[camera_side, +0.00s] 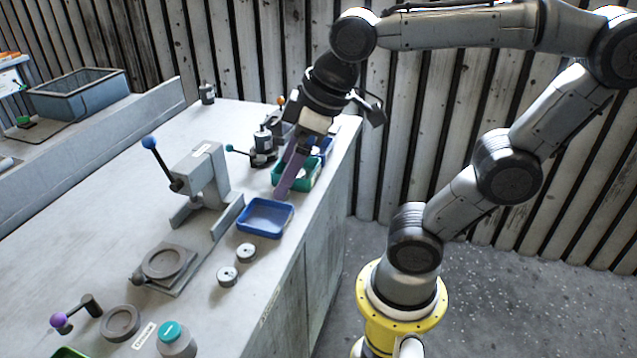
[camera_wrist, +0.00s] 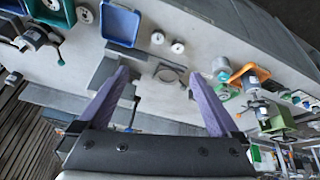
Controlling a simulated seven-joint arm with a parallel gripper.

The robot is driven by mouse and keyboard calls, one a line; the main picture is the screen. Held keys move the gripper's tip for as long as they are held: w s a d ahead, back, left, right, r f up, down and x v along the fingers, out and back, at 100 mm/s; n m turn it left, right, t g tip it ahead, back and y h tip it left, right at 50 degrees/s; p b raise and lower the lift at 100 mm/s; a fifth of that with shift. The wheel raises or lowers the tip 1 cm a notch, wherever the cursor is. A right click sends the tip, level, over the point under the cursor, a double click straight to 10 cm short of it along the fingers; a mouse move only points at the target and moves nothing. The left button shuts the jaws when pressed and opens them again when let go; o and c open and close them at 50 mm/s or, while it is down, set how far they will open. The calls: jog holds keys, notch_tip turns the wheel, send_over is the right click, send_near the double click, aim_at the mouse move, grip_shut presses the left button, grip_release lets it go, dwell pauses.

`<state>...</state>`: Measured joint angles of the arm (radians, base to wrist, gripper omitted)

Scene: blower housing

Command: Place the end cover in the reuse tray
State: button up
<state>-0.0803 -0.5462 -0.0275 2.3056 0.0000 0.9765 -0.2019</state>
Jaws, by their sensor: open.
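My gripper (camera_side: 284,190) has purple fingers and hangs above the bench near the trays. In the wrist view my gripper (camera_wrist: 162,78) has its fingers spread with nothing between them. An empty blue tray (camera_side: 265,233) lies just below and in front of the fingers; it also shows in the wrist view (camera_wrist: 121,22). A green tray (camera_side: 283,183) stands behind, with something pale in it, and another blue tray (camera_side: 326,145) is farther back. No label shows which is the reuse tray. A round grey disc-like part (camera_side: 165,263) sits on a square plate; I cannot tell if it is the end cover.
Two small round parts (camera_side: 228,276) lie in front of the blue tray. A grey lever press (camera_side: 206,172) stands left of it. A grey ring (camera_side: 121,323) and a teal-topped container (camera_side: 174,339) are at the near end. A dark fixture (camera_side: 264,145) stands beside the green tray.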

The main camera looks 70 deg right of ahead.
jog(key=s+d+f+m, duration=0.1)
jog(key=s+f+m, duration=0.2)
jog(key=s+f, duration=0.1)
jog(key=shift+s+d+t, duration=0.3)
jog(key=shift+s+d, duration=0.05)
dwell(1.0)
